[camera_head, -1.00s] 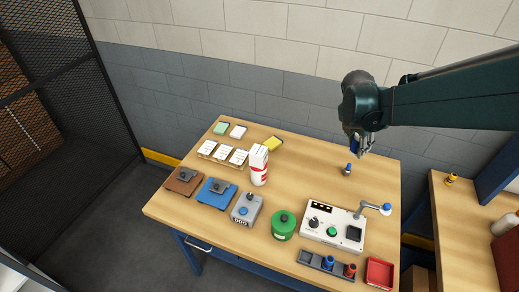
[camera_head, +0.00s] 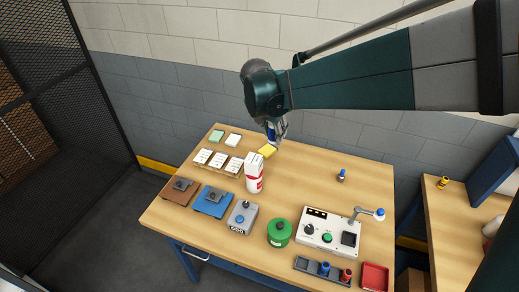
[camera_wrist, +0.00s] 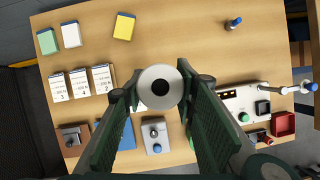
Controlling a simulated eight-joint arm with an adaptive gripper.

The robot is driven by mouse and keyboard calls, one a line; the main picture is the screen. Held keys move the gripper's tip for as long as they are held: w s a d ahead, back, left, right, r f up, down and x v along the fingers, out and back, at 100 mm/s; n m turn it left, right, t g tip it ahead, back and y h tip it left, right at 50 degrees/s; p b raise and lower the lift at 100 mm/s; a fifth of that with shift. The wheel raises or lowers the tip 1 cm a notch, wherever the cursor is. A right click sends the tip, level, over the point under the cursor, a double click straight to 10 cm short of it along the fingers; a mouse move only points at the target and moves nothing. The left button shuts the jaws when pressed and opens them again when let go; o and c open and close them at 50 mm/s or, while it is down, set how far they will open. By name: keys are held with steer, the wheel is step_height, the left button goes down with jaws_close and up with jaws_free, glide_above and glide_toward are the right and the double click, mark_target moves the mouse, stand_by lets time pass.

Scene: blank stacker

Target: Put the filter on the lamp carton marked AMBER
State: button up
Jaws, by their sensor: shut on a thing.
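My gripper (camera_head: 276,138) hangs over the table's back half, above and close to the yellow block. Three white-topped cartons with printed labels stand in a row at the left: the left one (camera_head: 203,156), the middle one (camera_head: 217,160) and the right one (camera_head: 234,166). They also show in the wrist view (camera_wrist: 80,83). Their print is too small to tell which says AMBER.
A tall white-and-red container (camera_head: 254,172) stands right of the cartons. Green (camera_head: 216,135), white (camera_head: 233,140) and yellow (camera_head: 267,151) blocks lie behind. Brown (camera_head: 180,191), blue (camera_head: 213,201) and grey (camera_head: 241,217) devices, a green canister (camera_head: 279,232) and a control box (camera_head: 327,236) line the front.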

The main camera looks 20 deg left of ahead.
steer(key=r+n, duration=0.1)
glide_above(255, 156)
steer(key=s, duration=0.2)
steer(key=shift+w+r, duration=0.15)
steer(key=shift+w, duration=0.1)
steer(key=shift+f+p, duration=0.3)
steer(key=shift+f, duration=2.65)
steer(key=shift+f, duration=0.1)
steer(key=shift+f, duration=2)
steer(key=shift+f, duration=0.15)
steer(key=o, duration=0.9)
